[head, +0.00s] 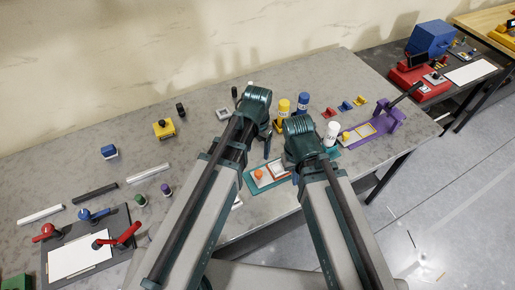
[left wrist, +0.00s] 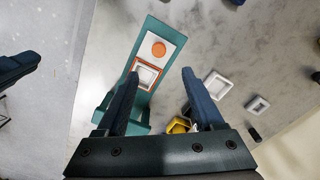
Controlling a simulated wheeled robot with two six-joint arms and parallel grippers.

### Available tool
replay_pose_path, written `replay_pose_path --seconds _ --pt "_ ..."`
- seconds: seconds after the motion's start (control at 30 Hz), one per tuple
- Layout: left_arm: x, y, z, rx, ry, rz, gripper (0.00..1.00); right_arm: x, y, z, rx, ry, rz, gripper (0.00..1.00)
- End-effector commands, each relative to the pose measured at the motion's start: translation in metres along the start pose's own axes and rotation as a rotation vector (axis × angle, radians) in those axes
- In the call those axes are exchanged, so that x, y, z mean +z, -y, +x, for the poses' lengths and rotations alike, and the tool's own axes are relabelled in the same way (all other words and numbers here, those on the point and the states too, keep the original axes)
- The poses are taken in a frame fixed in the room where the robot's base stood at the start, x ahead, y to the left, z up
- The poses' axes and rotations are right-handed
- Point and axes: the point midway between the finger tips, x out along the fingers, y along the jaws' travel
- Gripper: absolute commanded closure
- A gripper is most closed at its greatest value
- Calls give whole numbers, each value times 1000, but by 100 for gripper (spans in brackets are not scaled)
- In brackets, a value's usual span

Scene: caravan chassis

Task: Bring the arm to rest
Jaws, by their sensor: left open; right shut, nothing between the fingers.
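My left gripper (head: 267,148) is over the middle of the grey table, mostly hidden behind its wrist. In the left wrist view its two dark blue fingers (left wrist: 160,85) are apart with nothing held between them. Below them is a teal fixture (left wrist: 113,103) with an orange disc (left wrist: 158,48) and an orange-and-white square frame (left wrist: 147,74). My right gripper (head: 297,172) is close beside it on the right, above the same fixture, its fingers largely hidden by the wrist. A dark blue finger-like part shows at the left edge of the left wrist view.
Yellow (head: 283,109), blue (head: 303,101) and white (head: 331,133) bottles stand close to my wrists. A purple stamp press (head: 388,122) is to the right. A dark board with red and blue clamps (head: 118,238) lies front left.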

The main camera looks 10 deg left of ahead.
Motion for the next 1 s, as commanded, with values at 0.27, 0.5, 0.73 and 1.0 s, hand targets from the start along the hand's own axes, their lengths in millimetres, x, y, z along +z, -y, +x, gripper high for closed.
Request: replay_pose_path --seconds 0.27,0.5,0.73,1.0 --pt "2 -2 5 -1 1 -1 31 0 0 4 0 0 0 100" --pt "50 -30 60 -45 35 -25 31 -4 6 60 1 0 -5 100" --pt "82 -46 88 -87 56 -54 31 -5 8 88 2 0 -9 100" --pt "84 -48 86 -93 59 -61 31 -5 8 87 2 0 -9 100"
